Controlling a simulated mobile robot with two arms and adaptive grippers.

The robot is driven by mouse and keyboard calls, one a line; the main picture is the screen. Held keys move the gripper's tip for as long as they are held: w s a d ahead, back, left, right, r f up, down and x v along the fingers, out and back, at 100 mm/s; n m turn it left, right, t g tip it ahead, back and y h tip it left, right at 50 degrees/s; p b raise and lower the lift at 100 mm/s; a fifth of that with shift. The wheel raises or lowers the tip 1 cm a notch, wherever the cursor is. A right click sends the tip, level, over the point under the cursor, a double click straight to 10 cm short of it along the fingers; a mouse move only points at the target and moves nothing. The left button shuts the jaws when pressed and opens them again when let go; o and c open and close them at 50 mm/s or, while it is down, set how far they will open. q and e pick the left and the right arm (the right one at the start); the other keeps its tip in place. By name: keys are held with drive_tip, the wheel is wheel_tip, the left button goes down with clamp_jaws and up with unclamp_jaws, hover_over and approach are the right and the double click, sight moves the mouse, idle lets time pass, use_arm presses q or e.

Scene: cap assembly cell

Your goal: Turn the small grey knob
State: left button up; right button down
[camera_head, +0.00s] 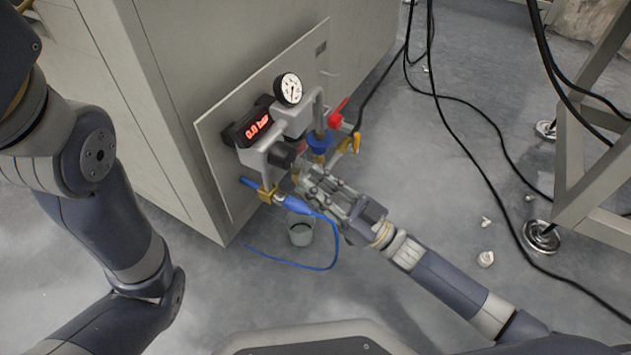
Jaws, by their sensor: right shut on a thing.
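My right gripper (308,178) reaches in from the lower right to the pipe assembly on the cabinet's side panel. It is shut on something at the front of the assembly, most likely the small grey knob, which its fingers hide. A dark round part (283,154) shows just left of the fingertips. A round pressure gauge (289,89) and a display reading 0.0 bar (256,122) sit above. My left arm comes in at the left edge; its gripper is outside the picture.
A blue valve wheel (319,142), a red handle (337,113) and a yellow lever (352,144) crowd the gripper's upper right. A blue hose (333,250) hangs below it beside a grey cup (300,230). Black cables (470,125) and a metal frame (590,165) stand at right.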

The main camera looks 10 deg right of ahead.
drive_tip(key=shift+w+d+n+g+y+p, duration=0.1)
drive_tip(key=shift+n+g+y+p, duration=0.5)
drive_tip(key=shift+n, duration=1.05)
drive_tip(key=shift+n+g+y+p, duration=0.2)
drive_tip(key=shift+n+g, duration=0.8)
drive_tip(key=shift+n, duration=0.95)
drive_tip(key=c, duration=1.4)
unclamp_jaws()
drive_tip(key=shift+d, duration=0.1)
drive_tip(key=v, duration=1.2)
